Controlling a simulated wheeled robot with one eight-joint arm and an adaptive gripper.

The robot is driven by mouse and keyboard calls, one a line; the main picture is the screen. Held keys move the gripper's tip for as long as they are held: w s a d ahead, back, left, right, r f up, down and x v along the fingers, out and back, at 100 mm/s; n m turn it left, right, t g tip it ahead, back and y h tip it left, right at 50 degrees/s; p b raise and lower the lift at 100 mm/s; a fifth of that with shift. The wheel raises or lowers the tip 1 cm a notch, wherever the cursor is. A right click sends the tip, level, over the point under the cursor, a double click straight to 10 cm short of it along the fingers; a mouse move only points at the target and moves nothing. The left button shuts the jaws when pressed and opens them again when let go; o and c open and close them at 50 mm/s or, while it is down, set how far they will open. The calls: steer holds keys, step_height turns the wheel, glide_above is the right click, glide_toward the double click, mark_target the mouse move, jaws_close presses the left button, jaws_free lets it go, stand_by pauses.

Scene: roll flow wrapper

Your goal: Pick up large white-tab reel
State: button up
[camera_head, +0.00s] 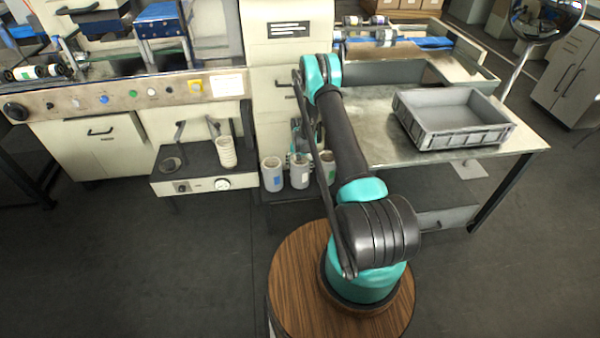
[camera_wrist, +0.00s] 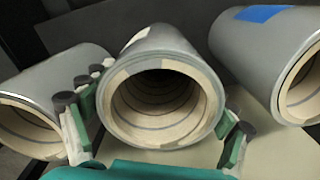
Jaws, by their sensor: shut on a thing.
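The large white-tab reel (camera_wrist: 165,50) is the middle of three grey reels in the wrist view. It is a grey tube with a pale, ringed hollow core, and a bit of white shows on its upper left side. My gripper (camera_wrist: 160,125) has its fingers on both sides of this reel near its open end and is shut on it. In the head view the middle reel (camera_head: 299,177) stands upright between the two others, below my gripper, which the arm partly hides. I cannot tell whether it is lifted off its support.
A blue-tab reel (camera_head: 272,174) stands close on the left and a green-tab reel (camera_head: 326,167) close on the right. A cream machine column (camera_head: 285,60) rises behind. A grey crate (camera_head: 450,140) sits on the table at right.

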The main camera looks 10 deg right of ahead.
steer(key=c, duration=0.4)
